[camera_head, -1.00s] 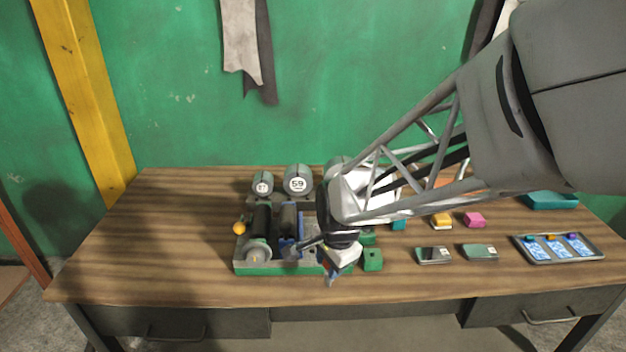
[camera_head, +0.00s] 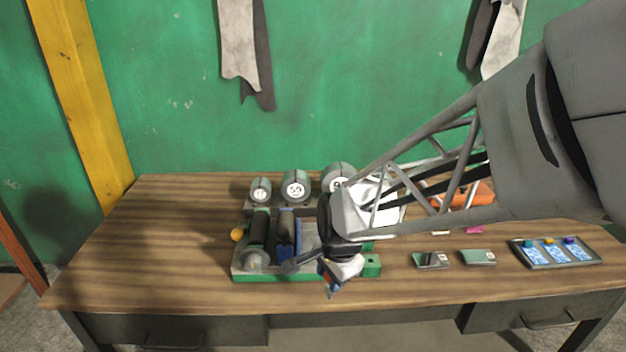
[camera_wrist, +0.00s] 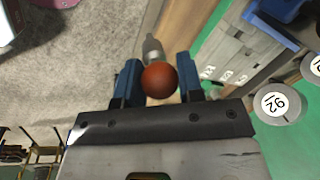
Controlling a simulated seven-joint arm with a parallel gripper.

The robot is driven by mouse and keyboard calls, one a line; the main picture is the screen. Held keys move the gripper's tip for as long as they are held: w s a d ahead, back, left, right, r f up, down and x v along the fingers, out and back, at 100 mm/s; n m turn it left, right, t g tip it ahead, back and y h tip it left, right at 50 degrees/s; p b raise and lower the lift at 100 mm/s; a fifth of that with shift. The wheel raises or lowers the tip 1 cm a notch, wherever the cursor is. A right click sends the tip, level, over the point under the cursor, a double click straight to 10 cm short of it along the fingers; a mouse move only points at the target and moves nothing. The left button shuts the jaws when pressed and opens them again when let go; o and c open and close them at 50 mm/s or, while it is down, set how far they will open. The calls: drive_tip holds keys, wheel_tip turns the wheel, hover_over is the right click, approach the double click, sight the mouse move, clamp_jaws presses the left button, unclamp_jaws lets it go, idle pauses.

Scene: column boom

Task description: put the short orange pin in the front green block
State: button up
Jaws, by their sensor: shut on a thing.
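My gripper (camera_wrist: 159,88) is shut on the short orange pin (camera_wrist: 160,81). The pin's round orange-red head sits between the blue fingers, and its grey metal shaft points away from the wrist camera. In the head view my gripper (camera_head: 331,287) hangs at the front right of the fixture, above the table's front part; the pin cannot be made out there. The front green block (camera_head: 371,266) stands just right of my gripper, with a dark hole in its top. Another green piece shows behind it, partly covered by my arm.
The green-based fixture (camera_head: 285,276) holds dark and blue cylinders, with an orange ball (camera_head: 237,235) at its left. Numbered grey rolls (camera_head: 296,185) stand behind. Dark small boxes (camera_head: 430,260) and a card tray (camera_head: 556,253) lie right. The table's left side is clear.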

drive_tip(key=shift+w, duration=0.1)
drive_tip(key=shift+w+d+r, duration=0.1)
drive_tip(key=shift+w+d, duration=0.2)
drive_tip(key=shift+w, duration=0.2)
drive_tip(key=w+d+r, duration=0.2)
drive_tip(key=w+d, duration=1)
drive_tip(key=w, duration=0.2)
drive_tip(key=shift+w+r, duration=0.15)
drive_tip(key=shift+r, duration=0.15)
drive_tip(key=shift+f, duration=0.2)
drive_tip(key=shift+f, duration=2.75)
drive_tip(key=shift+f, duration=1.65)
drive_tip(key=o, duration=1)
drive_tip(key=shift+r, duration=0.1)
